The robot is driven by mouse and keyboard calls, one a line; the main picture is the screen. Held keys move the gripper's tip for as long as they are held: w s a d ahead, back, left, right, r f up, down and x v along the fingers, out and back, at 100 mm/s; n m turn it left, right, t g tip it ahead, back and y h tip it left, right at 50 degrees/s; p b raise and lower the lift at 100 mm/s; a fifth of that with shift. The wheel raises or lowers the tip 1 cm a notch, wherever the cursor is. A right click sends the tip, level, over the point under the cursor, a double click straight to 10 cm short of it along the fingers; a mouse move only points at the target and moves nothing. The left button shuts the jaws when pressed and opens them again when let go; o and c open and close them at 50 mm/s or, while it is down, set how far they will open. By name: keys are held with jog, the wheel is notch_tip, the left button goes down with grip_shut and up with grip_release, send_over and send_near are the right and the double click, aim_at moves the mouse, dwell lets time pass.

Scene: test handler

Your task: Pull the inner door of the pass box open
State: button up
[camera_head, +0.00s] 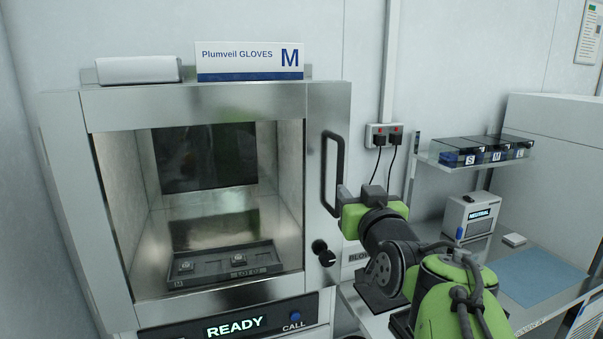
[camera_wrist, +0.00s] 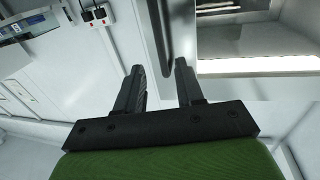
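The pass box's door (camera_head: 200,102) has a metal frame around a large window and looks shut. Its dark upright bar handle (camera_head: 326,178) is on the right side of the frame. My gripper (camera_head: 341,194) is at the lower right of the handle. In the wrist view my gripper (camera_wrist: 159,70) is open, its two dark fingers apart. The handle (camera_wrist: 165,38) shows between and beyond the fingertips; I cannot tell whether it touches them. A black knob (camera_head: 322,250) sits on the frame below the handle.
Inside the box lies a tray (camera_head: 205,271) marked LOT 02. A panel below reads READY (camera_head: 235,325). A glove box (camera_head: 250,61) and a white pack (camera_head: 137,70) are on top. Right are wall plugs (camera_head: 383,135), a shelf (camera_head: 455,161) and a bench with a blue mat (camera_head: 540,277).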

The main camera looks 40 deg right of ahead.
aim_at(341, 175)
jog(key=p+x, duration=0.1)
jog(key=x, duration=1)
jog(key=shift+w+d+p, duration=0.2)
jog(key=shift+w+p, duration=0.1)
jog(key=shift+w, duration=0.05)
jog(key=shift+c, duration=0.3)
grip_shut()
